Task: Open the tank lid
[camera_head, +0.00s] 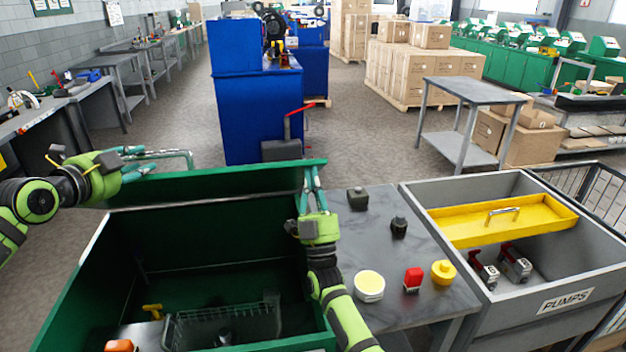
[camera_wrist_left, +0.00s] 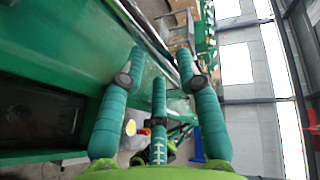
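The green tank (camera_head: 75,285) is at the lower left in the head view, with its inside in plain sight. Its green lid (camera_head: 225,182) stands raised along the tank's far side. A grey bar handle (camera_head: 186,153) shows behind the lid's left end. My left gripper (camera_head: 165,162) is beside that handle, its fingers pointing right. In the left wrist view its teal fingers (camera_wrist_left: 161,58) are spread apart near the green lid edge, with no clear grip on anything. My right gripper (camera_head: 311,178) is at the lid's right end, fingers pointing up and apart; contact is unclear.
A wire basket (camera_head: 225,325) sits inside the tank. Right of it, a dark worktop (camera_head: 385,245) carries several buttons and knobs. Further right is a grey bin (camera_head: 545,295) labelled PUMPS, with a yellow tray (camera_head: 500,222). A blue cabinet (camera_head: 243,105) stands behind the lid.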

